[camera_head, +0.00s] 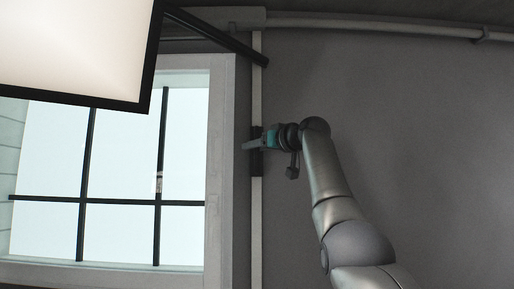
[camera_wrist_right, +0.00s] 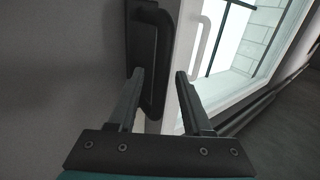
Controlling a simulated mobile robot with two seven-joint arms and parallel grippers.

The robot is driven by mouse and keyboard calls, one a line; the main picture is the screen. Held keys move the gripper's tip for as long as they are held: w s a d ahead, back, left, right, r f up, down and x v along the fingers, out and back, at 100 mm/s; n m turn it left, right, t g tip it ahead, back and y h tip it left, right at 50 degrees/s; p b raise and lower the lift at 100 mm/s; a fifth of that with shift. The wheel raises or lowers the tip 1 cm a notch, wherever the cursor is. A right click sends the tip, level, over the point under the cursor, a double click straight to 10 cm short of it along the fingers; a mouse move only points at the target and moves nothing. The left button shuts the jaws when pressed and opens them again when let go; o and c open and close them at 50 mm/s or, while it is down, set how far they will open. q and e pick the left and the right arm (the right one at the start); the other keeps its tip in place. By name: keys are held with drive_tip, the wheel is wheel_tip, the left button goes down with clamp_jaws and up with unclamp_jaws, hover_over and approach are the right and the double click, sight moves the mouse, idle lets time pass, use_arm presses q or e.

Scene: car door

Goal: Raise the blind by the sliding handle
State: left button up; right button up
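The blind (camera_head: 75,45) is a pale panel with a black frame, in front of the window's upper part in the head view. The sliding handle is a dark block (camera_head: 257,163) on a pale vertical rail (camera_head: 256,220) right of the window. In the right wrist view it shows as a black curved bar (camera_wrist_right: 168,55) on a dark plate. My right gripper (camera_head: 248,144) is at the handle. Its fingers are open (camera_wrist_right: 160,76), one on each side of the bar in the wrist view, with visible gaps. I cannot tell exact depth. My left gripper is out of view.
A paned window (camera_head: 125,190) stands left of the rail. A black strut (camera_head: 215,35) runs from the blind toward the rail. A pipe (camera_head: 370,27) crosses the wall at the top. The grey wall (camera_head: 440,120) to the right is bare.

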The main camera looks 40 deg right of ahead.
drive_tip(key=s+a+b, duration=0.1)
drive_tip(key=s+b, duration=0.7)
drive_tip(key=s, duration=0.7)
drive_tip(key=shift+a, duration=0.35)
drive_tip(key=shift+s, duration=0.1)
drive_tip(key=shift+f, duration=0.1)
